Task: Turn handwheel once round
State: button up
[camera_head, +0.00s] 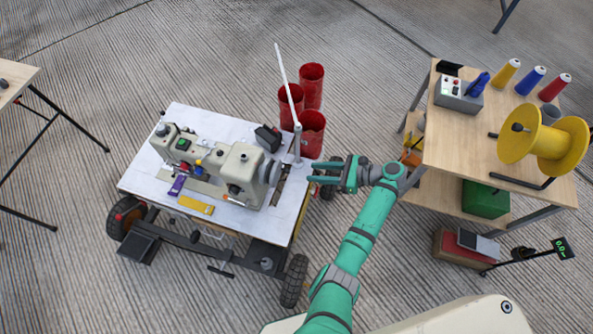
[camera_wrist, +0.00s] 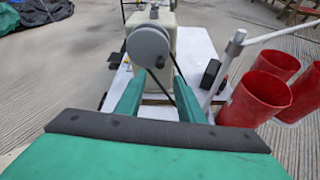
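A cream sewing machine (camera_head: 215,168) stands on a white-topped wheeled cart (camera_head: 190,117). Its grey round handwheel (camera_head: 272,173) is on the machine's right end; the wrist view shows the handwheel (camera_wrist: 148,45) nearly face-on, with a dark belt running down beside it. My gripper (camera_head: 312,172) is to the right of the handwheel, apart from it, at the cart's right edge. In the wrist view my gripper (camera_wrist: 159,77) has its two green fingers spread, with nothing held between them. The fingers point toward the handwheel, whose lower part shows between and above their tips.
A white post (camera_head: 288,85) rises from the cart close to my gripper. Several red cylinders (camera_head: 311,134) stand behind it. A wooden table (camera_head: 475,130) with a yellow spool (camera_head: 560,137) is at right. Purple and yellow items (camera_head: 196,204) lie before the machine.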

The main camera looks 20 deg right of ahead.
jog(key=x, duration=0.8)
jog(key=shift+a+f, duration=0.1)
jog(key=shift+a, duration=0.05)
jog(key=shift+w, duration=0.1)
jog(key=shift+c, duration=0.7)
grip_shut()
jog(key=shift+a, duration=0.1)
